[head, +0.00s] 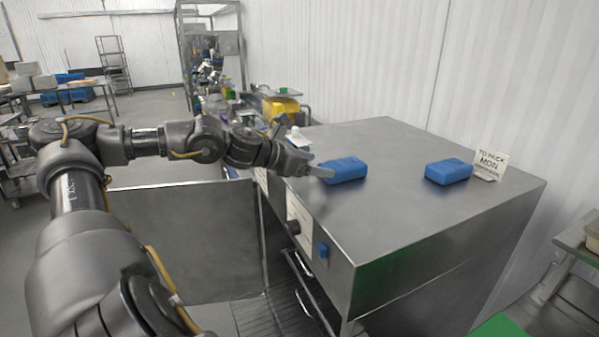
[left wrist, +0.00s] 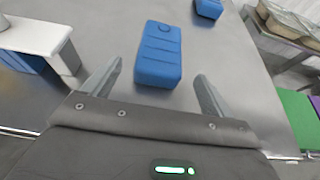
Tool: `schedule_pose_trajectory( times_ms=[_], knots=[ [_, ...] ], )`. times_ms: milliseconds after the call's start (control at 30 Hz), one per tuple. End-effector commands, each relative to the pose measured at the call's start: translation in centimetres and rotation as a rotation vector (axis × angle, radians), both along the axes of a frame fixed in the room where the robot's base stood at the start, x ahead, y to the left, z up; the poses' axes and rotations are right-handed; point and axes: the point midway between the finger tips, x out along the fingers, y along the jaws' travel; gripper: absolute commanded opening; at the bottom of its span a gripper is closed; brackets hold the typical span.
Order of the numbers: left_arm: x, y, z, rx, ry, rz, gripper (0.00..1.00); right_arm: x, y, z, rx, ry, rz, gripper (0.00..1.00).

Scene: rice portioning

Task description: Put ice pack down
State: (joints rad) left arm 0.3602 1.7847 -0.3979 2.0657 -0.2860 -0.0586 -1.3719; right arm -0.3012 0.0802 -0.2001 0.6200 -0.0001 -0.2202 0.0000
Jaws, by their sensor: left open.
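A blue ice pack (head: 343,170) lies flat on the steel top of the cabinet (head: 420,215), toward its left edge. My left gripper (head: 318,160) is at that edge, just beside this pack. In the left wrist view, the left gripper (left wrist: 158,88) has its fingers spread wide, and the same ice pack (left wrist: 158,55) lies ahead of and between the fingertips, with clear gaps on both sides. A second blue ice pack (head: 449,171) lies farther right on the top; it also shows at the upper edge of the left wrist view (left wrist: 209,8). My right gripper is out of view.
A small sign reading "TO PACK MON" (head: 490,164) stands by the second pack. A white object (head: 299,139) stands at the cabinet's left edge. The cabinet door (head: 190,245) hangs open below my left arm. The front of the steel top is clear.

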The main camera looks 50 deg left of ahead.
Motion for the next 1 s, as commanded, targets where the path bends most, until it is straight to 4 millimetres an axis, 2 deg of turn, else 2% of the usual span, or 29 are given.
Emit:
schedule_pose_trajectory(
  times_ms=[33, 100, 400, 1000],
  knots=[
    [-0.6, 0.2, -0.3, 0.007, 0.002, 0.001, 0.85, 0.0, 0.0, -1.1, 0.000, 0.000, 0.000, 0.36],
    [-1.2, 0.4, 0.0, 0.006, 0.002, 0.003, 0.85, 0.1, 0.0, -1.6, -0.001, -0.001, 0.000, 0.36],
    [-3.6, 1.1, 1.4, 0.000, 0.001, 0.001, 0.85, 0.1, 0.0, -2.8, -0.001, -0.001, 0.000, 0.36],
    [-3.8, 1.1, 1.6, -0.002, 0.003, 0.002, 0.85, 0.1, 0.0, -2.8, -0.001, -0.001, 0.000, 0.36]
  ],
)
